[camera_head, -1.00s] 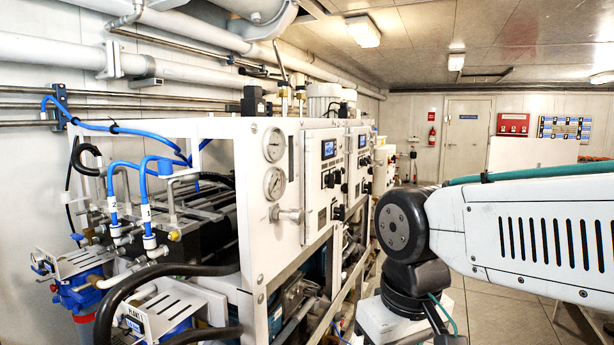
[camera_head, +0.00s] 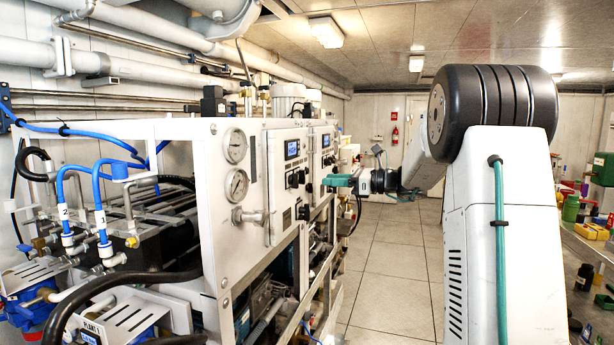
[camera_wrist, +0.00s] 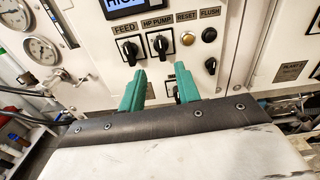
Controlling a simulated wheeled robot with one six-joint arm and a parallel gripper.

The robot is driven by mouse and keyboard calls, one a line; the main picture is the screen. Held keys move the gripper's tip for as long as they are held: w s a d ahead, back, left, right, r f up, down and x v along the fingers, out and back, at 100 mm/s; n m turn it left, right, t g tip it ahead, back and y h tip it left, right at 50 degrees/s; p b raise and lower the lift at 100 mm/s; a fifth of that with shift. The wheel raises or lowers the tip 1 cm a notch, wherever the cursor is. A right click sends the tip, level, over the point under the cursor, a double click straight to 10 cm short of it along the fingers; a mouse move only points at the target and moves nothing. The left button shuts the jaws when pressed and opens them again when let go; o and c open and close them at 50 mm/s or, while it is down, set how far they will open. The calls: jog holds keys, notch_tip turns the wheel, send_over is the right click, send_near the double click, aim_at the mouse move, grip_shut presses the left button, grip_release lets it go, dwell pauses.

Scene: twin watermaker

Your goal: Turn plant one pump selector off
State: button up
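My gripper (camera_wrist: 160,84) has two green fingers held apart, with nothing between them but the panel face behind. In the head view, my gripper (camera_head: 338,181) is at the front of the nearer white control panel (camera_head: 281,160). The wrist view shows a black FEED selector (camera_wrist: 132,50) and a black HP PUMP selector (camera_wrist: 160,43) just beyond the fingertips. A RESET button (camera_wrist: 187,38) and a FLUSH button (camera_wrist: 209,35) are to their right. Another dark knob (camera_wrist: 211,66) is right of the right finger. Contact with any knob cannot be told.
A display (camera_wrist: 125,5) is above the selectors, and gauges (camera_wrist: 40,50) are at left. A second panel (camera_head: 322,150) stands farther along the frame. The tiled floor (camera_head: 390,265) is clear. A cluttered bench (camera_head: 592,250) is at right.

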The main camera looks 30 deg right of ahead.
aim_at(301, 177)
jog(key=r+x, duration=0.1)
jog(key=x, duration=0.7)
jog(key=shift+r+m, duration=0.15)
jog(key=shift+m, duration=0.15)
jog(key=shift+w+d, duration=0.1)
jog(key=c, duration=0.7)
